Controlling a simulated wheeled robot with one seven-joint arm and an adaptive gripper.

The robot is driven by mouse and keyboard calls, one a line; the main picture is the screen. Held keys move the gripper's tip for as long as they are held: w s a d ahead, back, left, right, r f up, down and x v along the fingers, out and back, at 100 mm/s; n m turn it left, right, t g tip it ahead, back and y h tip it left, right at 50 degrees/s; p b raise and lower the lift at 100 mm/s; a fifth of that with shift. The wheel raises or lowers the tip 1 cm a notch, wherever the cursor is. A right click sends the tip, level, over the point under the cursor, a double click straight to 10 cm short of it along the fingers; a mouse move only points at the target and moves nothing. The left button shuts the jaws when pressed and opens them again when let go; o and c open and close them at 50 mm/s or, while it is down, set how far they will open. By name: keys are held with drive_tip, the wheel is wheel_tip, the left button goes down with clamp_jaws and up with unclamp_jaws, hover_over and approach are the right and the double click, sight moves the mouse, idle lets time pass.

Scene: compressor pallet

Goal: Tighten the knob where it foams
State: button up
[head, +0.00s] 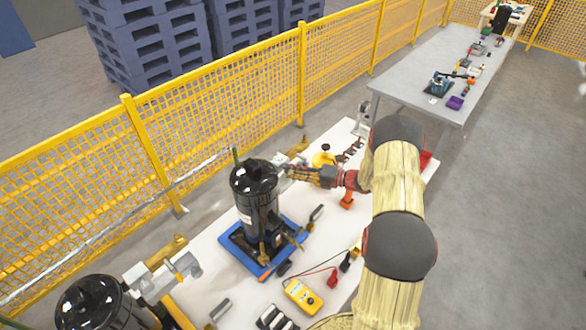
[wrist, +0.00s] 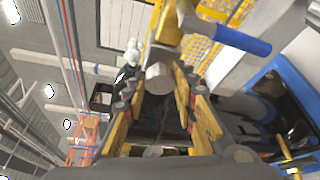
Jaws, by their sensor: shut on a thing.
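In the wrist view my gripper (wrist: 155,88) has its yellow-and-black fingers around a grey round knob (wrist: 160,77). It is shut on this knob. White rounded blobs that look like foam (wrist: 132,52) show just beyond the knob, to its upper left. In the head view my gripper (head: 292,172) reaches left to the upper side of a black compressor (head: 262,212). The compressor stands upright on a blue pallet (head: 236,246). The knob is too small and covered to make out clearly in the head view.
A second black compressor (head: 88,305) stands at the lower left. A yellow meter (head: 303,296) with leads lies on the white table (head: 205,258). A yellow mesh fence (head: 215,117) runs behind. A grey table (head: 408,82) with small items stands farther back.

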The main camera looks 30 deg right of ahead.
drive_tip(key=m+y, duration=0.1)
drive_tip(key=m, duration=0.2)
drive_tip(key=m+t+y, duration=0.1)
drive_tip(key=m, duration=0.1)
drive_tip(key=shift+f+m+t, duration=0.2)
drive_tip(key=shift+m+t, duration=0.1)
drive_tip(key=shift+m, duration=0.1)
idle(0.4)
drive_tip(key=o, duration=1.1)
drive_tip(key=shift+o, duration=0.3)
drive_tip(key=v, duration=1.2)
